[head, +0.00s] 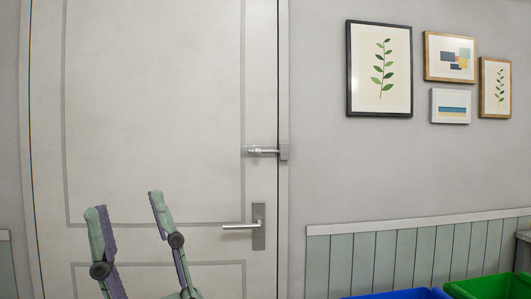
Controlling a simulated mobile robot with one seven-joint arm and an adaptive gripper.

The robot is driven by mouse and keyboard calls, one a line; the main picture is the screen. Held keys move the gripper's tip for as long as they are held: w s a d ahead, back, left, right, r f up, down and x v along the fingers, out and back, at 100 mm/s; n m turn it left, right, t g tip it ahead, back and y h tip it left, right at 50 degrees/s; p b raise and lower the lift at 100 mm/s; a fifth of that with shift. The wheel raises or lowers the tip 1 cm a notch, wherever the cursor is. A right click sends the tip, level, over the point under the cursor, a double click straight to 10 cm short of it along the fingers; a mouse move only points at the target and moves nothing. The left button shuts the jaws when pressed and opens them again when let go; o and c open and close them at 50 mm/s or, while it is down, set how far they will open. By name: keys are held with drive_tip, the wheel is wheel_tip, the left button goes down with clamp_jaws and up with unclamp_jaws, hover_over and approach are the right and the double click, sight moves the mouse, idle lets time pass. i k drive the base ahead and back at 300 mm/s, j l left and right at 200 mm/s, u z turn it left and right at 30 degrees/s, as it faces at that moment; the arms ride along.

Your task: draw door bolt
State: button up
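The metal door bolt (262,151) is mounted on the right side of the pale door (150,110). Its bar reaches right to a keeper (284,151) on the door frame. A small knob shows on the bolt's left part. A lever handle (242,226) sits below the bolt. My gripper (125,205) is in the lower left, its two green and purple fingers spread wide apart with nothing between them. It shows left of and lower than the bolt, apart from it. The lower part of the gripper is cut off by the picture's bottom edge.
A blue bin (405,294) and a green bin (490,287) stand at the bottom right. Part of a grey surface (524,238) shows at the right edge. Several framed pictures hang on the wall. The space before the bolt looks clear.

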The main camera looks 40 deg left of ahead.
sight(257, 152)
drive_tip(key=i+j, duration=0.15)
drive_tip(key=j, duration=0.5)
drive_tip(key=i+j+z, duration=0.1)
drive_tip(key=j, duration=0.5)
drive_tip(key=i+j, duration=0.1)
drive_tip(key=j, duration=0.55)
drive_tip(key=i+j, duration=0.1)
drive_tip(key=j, duration=0.55)
drive_tip(key=i+z, duration=0.05)
